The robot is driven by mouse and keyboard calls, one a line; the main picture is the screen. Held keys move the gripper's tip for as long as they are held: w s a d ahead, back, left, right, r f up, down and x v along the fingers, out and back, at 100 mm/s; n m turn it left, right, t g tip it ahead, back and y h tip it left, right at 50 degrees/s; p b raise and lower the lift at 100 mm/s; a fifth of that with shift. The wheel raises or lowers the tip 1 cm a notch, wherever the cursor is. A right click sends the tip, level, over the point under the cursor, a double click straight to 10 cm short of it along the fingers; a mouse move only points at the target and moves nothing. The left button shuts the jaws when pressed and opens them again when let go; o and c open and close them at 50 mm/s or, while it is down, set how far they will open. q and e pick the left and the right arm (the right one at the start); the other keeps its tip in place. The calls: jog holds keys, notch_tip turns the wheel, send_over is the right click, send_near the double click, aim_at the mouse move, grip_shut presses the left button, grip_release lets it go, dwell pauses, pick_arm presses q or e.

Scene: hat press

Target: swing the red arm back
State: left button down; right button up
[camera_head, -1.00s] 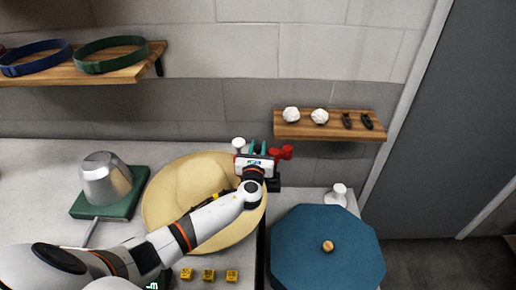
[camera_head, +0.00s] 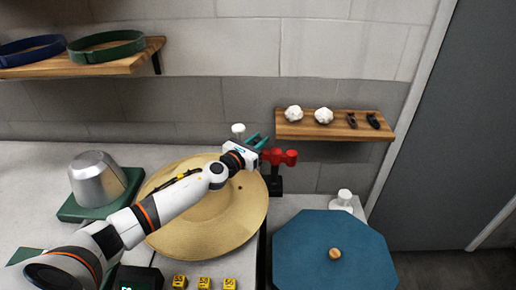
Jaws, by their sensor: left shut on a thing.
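The red arm (camera_head: 278,157) stands on a small black base just beyond the right back edge of a wide straw-coloured hat (camera_head: 235,218). A red knob (camera_head: 291,157) shows on its right side. My left gripper (camera_head: 261,143), with teal fingers, reaches over the hat from the left. It is shut at the left end of the red arm; the exact contact is small and partly hidden by the gripper body. My right gripper is not in view.
A silver block (camera_head: 97,178) on a green base stands left of the hat. A blue octagonal cover (camera_head: 310,265) is at the right front. A wooden shelf (camera_head: 330,131) with white lumps hangs behind. Yellow numbered blocks (camera_head: 204,283) lie in front.

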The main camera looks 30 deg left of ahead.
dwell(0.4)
pick_arm(q)
jog(key=c, duration=1.2)
grip_release()
